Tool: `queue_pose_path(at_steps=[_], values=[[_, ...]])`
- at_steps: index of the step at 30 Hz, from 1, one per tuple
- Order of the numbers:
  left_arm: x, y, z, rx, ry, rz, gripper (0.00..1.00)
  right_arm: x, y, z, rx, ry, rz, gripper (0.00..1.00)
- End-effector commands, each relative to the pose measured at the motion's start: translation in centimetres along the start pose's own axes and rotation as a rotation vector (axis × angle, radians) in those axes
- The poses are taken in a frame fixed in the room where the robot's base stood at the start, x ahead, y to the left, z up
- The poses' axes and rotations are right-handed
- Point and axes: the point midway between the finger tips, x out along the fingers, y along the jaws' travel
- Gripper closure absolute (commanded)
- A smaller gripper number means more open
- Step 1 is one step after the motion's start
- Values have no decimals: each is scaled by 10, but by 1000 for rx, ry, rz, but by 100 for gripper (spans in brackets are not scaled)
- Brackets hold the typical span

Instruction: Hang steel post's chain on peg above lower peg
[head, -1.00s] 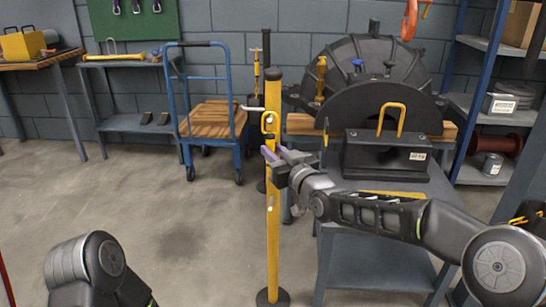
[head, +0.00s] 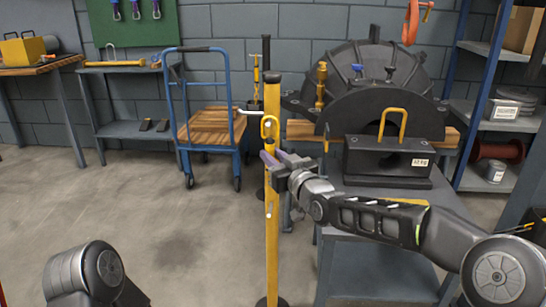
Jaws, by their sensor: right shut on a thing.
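The yellow post (head: 273,245) stands upright in front of me, with a dark cap and dark base. A pale lower peg (head: 268,213) shows on its front. A yellow chain link (head: 275,130) lies against the post higher up, with a pale spot inside it. I cannot tell whether that spot is a peg through the link. A pale bar (head: 250,111) sticks out left just above it. My right gripper (head: 270,160), with purple fingertips, is just below the link, shut on what seems to be the chain; its fingers hide the held part. My left gripper is out of view.
A grey table (head: 372,262) right of the post carries a black block (head: 385,163) with a yellow handle and a large dark casing half (head: 375,75). A blue cart (head: 210,115) stands behind left. The floor left of the post is clear.

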Motion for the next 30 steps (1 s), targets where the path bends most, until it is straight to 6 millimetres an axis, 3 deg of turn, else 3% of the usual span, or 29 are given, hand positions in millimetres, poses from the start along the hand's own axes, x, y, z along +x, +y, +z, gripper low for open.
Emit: queue_pose_path(at_steps=[10, 20, 30], values=[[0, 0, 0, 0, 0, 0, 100, 0, 0, 0, 0, 0, 0, 53], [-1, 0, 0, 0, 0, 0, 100, -4, 0, 0, 0, -1, 0, 53], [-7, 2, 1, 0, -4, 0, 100, -50, 1, -1, -1, -1, 1, 53]])
